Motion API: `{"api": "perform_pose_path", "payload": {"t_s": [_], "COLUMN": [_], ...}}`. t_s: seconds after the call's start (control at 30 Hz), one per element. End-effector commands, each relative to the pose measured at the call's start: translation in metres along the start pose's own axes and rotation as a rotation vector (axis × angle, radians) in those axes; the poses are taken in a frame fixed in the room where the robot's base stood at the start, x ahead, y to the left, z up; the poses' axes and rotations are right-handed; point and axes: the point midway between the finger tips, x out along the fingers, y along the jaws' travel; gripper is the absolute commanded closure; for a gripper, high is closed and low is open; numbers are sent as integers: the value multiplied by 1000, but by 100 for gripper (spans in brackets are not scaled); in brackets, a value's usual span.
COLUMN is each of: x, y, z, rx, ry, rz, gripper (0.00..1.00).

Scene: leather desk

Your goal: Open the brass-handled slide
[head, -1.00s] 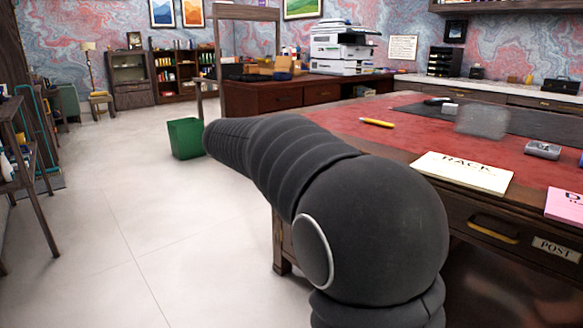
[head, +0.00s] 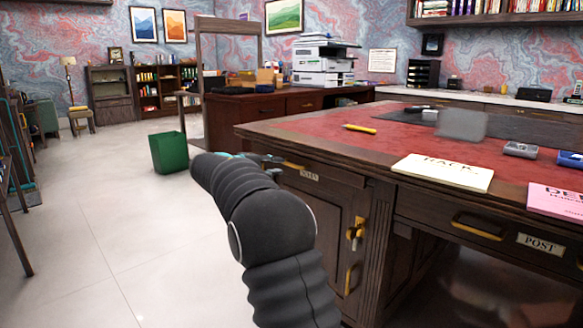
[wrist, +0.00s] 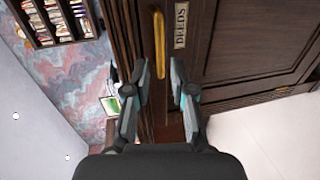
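The wooden desk's drawer front (wrist: 218,40) has a long brass handle (wrist: 159,42) and a label reading DEEDS. In the head view this brass handle (head: 294,166) sits high on the desk's left part, partly behind my gripper; the label beside it is too small to read. My gripper (wrist: 160,72) is open, its two fingers apart. In the wrist view the near end of the handle shows between the fingertips; I cannot tell whether they touch it. The drawer front looks flush with the desk.
Below is a cupboard door (head: 325,222) with a brass lock (head: 355,232). A POST drawer (head: 500,232) with its own brass handle is at the right. Papers and a yellow marker (head: 359,128) lie on the desktop. A green bin (head: 169,152) stands on open floor at the left.

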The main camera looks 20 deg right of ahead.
Motion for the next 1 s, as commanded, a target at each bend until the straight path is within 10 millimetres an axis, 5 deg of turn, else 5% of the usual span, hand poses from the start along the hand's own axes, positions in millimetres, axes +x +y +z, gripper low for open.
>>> {"api": "perform_pose_path", "payload": {"t_s": [0.4,0.83,0.93,1.0], "x": [63,71,71,71], "y": [0,0,0,0], "z": [0,0,0,0], "rx": [0,0,0,0], "ry": [-1,0,0,0], "rz": [-1,-1,-1,-1], "gripper": [76,76,100,100]}}
